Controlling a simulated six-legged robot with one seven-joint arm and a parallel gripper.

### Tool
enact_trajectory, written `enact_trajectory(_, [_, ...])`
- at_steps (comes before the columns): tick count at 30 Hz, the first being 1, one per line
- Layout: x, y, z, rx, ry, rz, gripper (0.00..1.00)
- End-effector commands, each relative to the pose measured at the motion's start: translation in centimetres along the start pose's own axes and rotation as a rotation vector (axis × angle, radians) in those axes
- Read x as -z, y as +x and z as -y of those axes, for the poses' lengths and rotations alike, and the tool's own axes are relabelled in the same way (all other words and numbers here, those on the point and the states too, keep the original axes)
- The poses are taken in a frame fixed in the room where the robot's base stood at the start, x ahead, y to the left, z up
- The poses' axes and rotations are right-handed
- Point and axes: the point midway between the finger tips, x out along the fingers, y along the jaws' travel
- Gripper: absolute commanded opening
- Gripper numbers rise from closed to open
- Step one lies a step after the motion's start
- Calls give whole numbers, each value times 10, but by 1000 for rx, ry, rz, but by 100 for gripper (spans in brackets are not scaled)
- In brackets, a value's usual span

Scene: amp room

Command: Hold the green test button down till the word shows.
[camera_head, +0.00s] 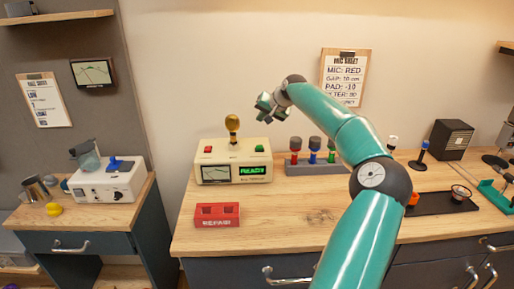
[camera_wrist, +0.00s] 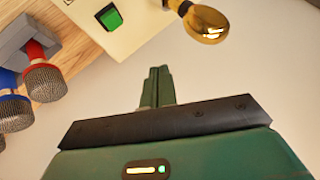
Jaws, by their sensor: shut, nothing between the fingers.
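The green test button (camera_head: 259,149) is on the top right of a cream tester box (camera_head: 215,155) on the wooden bench. The box's small screen (camera_head: 252,170) shows a lit green word that looks like READY. In the wrist view the green button (camera_wrist: 110,17) is at the upper left, square and uncovered. My gripper (camera_head: 264,106) is above and a little to the right of the box, apart from the button. In the wrist view its fingers (camera_wrist: 158,72) are together with nothing between them.
A gold bulb (camera_head: 232,123) stands up from the box top, with a red button (camera_head: 208,149) to its left. Red, blue and green microphones stand in a grey rack (camera_head: 305,168) close on the right. A red REPAIR tray (camera_head: 217,214) sits in front. Bare bench lies around it.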

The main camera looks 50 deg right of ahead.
Motion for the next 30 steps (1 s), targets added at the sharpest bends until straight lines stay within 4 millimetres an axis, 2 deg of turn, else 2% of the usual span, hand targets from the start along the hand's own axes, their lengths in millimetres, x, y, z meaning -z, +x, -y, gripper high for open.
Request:
enact_trajectory(7, [-6, 8, -4, 2, 0, 3, 0])
enact_trajectory(24, [-42, 58, -35, 2, -4, 4, 0])
enact_trajectory(30, [-47, 64, -39, 3, -5, 3, 0])
